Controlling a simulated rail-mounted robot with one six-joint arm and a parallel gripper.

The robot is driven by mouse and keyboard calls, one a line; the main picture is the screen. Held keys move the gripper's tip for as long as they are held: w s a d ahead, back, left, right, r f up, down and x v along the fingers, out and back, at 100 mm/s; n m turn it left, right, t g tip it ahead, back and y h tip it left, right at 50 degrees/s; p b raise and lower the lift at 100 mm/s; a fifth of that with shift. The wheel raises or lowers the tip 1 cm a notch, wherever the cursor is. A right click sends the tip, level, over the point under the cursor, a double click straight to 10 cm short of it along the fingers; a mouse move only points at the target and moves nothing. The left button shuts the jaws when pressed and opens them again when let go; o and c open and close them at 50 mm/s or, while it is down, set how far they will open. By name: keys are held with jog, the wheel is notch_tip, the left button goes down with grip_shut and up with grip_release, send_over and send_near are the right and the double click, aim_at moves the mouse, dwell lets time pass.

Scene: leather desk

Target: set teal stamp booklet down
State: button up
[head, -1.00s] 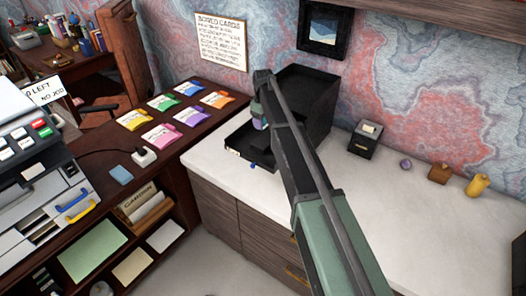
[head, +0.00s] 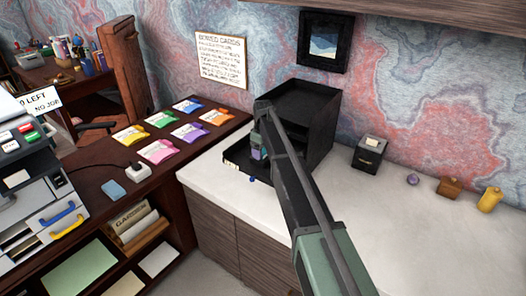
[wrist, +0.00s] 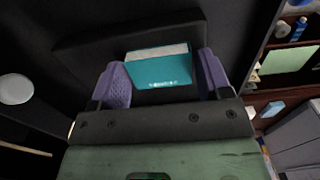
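The teal stamp booklet (wrist: 160,72) shows in the wrist view, its teal cover facing the camera and its pale page edges along the top. It sits between the two purple fingers of my gripper (wrist: 163,78), which appear closed against its sides. In the head view my gripper (head: 258,152) points down, low over the front tray (head: 236,166) of the black tray unit (head: 308,102). The booklet is largely hidden there, so I cannot tell whether it touches the tray floor.
A small blue round thing (head: 252,180) is by the tray's front edge. A black box (head: 369,153), a purple ball (head: 413,180), a wooden block (head: 449,188) and a yellow object (head: 490,199) stand to the right. The white counter (head: 380,205) is otherwise clear.

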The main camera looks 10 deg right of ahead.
aim_at(263, 151)
jog(key=shift+o, duration=1.1)
notch_tip(263, 151, up, 12)
jog(key=p, duration=1.2)
jog(key=shift+r, duration=0.25)
jog(key=s+m, duration=0.8)
jog(key=s, duration=3.1)
jog(key=shift+m, duration=0.4)
